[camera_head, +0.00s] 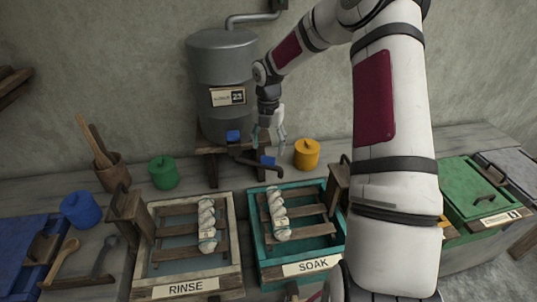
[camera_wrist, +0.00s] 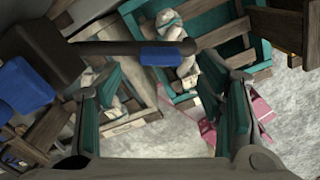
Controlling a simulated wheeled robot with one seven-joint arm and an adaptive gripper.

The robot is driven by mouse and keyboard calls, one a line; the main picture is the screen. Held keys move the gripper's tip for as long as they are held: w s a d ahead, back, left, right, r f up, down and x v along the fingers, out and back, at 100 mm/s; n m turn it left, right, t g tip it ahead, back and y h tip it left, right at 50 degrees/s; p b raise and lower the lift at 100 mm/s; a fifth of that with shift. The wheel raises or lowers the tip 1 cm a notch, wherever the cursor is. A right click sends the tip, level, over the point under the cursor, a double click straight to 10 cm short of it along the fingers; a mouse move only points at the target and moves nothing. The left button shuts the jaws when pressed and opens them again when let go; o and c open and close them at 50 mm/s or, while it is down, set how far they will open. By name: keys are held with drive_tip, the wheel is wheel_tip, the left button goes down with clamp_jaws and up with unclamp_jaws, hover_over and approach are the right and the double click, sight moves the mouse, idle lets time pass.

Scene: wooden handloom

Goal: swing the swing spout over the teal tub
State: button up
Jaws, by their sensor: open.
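The swing spout (camera_head: 244,159) is a dark pipe with a blue grip sleeve (camera_head: 267,160), coming out below the grey tank. Its free end points right, near the back edge of the teal tub (camera_head: 256,243), which is labelled SOAK. In the wrist view, the spout (camera_wrist: 110,47) runs across the top and its blue sleeve (camera_wrist: 161,57) shows ahead, between my spread fingers. The spout's end overlaps the teal tub (camera_wrist: 247,58) there. My gripper (camera_head: 269,140) is open and empty, just above the sleeve; I see no contact. The spout's outlet is not clear.
The grey tank (camera_head: 222,60) stands behind on a wooden stand. A cream RINSE tub (camera_head: 143,245) is left of the teal tub; both hold twisted pale skeins on slats. A yellow pot (camera_head: 306,153) stands right of the spout, a green pot (camera_head: 163,172) left.

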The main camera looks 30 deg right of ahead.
wheel_tip(320, 180, up, 6)
drive_tip(key=shift+r, duration=0.2)
idle(0.5)
drive_tip(key=s+a+r+m+t+h, duration=0.2)
drive_tip(key=s+a+r+m+h, duration=0.1)
drive_tip(key=s+a+r+m, duration=1.15)
drive_tip(key=s+a+r+m+t+y, duration=0.1)
drive_tip(key=s+a+r+m, duration=0.1)
drive_tip(key=s+m, duration=0.3)
drive_tip(key=s+a+r+m+t+y, duration=0.2)
drive_tip(key=s+m, duration=0.4)
drive_tip(key=s, duration=0.4)
drive_tip(key=shift+a+r+t, duration=0.3)
drive_tip(key=shift+a, duration=0.35)
